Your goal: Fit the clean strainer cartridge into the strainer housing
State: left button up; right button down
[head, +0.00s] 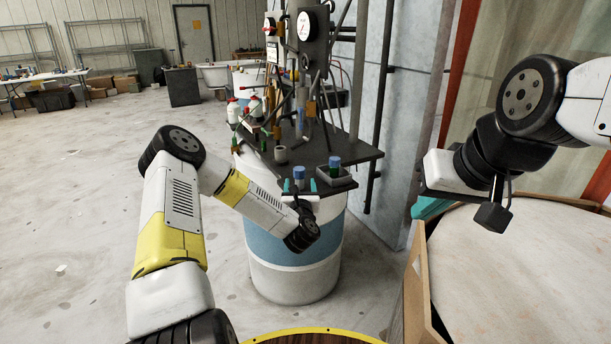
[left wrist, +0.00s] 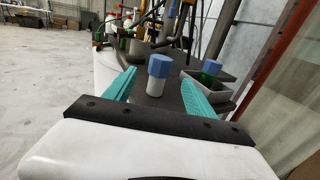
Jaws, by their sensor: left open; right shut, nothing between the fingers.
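A strainer cartridge with a blue top and white body (head: 299,174) stands upright on the dark bench top; it also shows in the left wrist view (left wrist: 157,76). A second one, with a blue top and green body (head: 335,164), stands in a grey tray (head: 345,182). A round grey cup (head: 281,154), which looks like the strainer housing, stands behind and left of the white cartridge. My left gripper (head: 300,186) is open, its teal fingers either side of the white cartridge, with gaps showing. My right gripper (head: 428,209) is shut and empty, far to the right.
The bench top (head: 352,150) sits on a white and blue drum (head: 290,265). Pipes, a gauge (head: 304,26) and white bottles (head: 233,110) crowd its back and left. A pale round surface (head: 530,265) lies at the right.

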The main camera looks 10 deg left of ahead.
aim_at(300, 176)
pick_arm(q)
jog(key=w, duration=0.5)
jog(key=w+a, duration=0.1)
jog(key=w, duration=0.1)
jog(key=shift+w+a+r, duration=0.1)
jog(key=shift+w, duration=0.2)
grip_shut()
jog(key=shift+r, duration=0.1)
